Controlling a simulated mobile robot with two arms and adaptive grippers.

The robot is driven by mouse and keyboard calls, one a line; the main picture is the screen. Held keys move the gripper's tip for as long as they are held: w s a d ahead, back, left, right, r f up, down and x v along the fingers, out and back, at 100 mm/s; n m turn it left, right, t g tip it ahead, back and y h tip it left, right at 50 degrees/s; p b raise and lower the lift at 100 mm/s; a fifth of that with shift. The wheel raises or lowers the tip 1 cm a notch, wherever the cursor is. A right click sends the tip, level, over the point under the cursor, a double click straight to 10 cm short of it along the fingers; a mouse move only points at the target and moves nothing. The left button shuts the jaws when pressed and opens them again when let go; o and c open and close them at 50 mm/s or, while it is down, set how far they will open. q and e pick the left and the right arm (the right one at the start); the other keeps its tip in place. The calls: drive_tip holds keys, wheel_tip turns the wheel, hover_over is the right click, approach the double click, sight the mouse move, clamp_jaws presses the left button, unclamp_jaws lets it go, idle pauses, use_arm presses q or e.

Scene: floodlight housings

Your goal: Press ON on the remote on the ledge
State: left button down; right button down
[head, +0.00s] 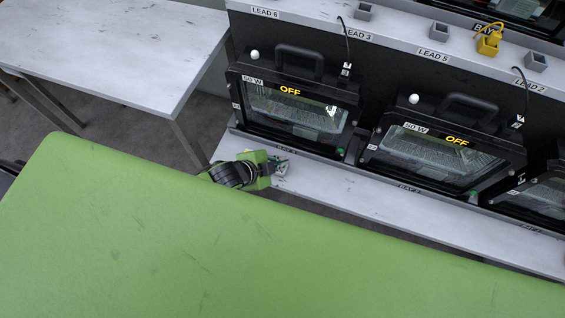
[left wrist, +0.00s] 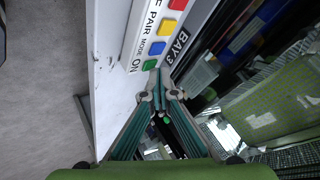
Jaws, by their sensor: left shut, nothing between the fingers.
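The remote (left wrist: 141,30) is a white strip on the ledge in the left wrist view, with a column of red, yellow, blue and green buttons. The green button (left wrist: 150,65) is at the near end, beside the printed word ON. My left gripper (left wrist: 161,93) is shut and empty, its tips just short of the green button in the picture. I cannot tell whether they touch it. In the head view my left gripper (head: 281,164) is low over the white ledge (head: 330,186), in front of the leftmost floodlight, and hides most of the remote. My right gripper is not in view.
Black floodlights, one on the left (head: 297,105) and one in the middle (head: 440,150), both read OFF. Another is cut off at right. A shelf (head: 400,38) above carries lead labels, grey sockets and a yellow plug (head: 489,43). A white table (head: 120,50) stands left.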

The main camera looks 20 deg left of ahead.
use_arm(q)
drive_tip(key=shift+f, duration=0.4)
idle(0.3)
drive_tip(key=shift+r+p, duration=0.8)
wheel_tip(320, 180, up, 5)
drive_tip(key=p, duration=0.5)
drive_tip(key=shift+r, duration=0.1)
idle(0.9)
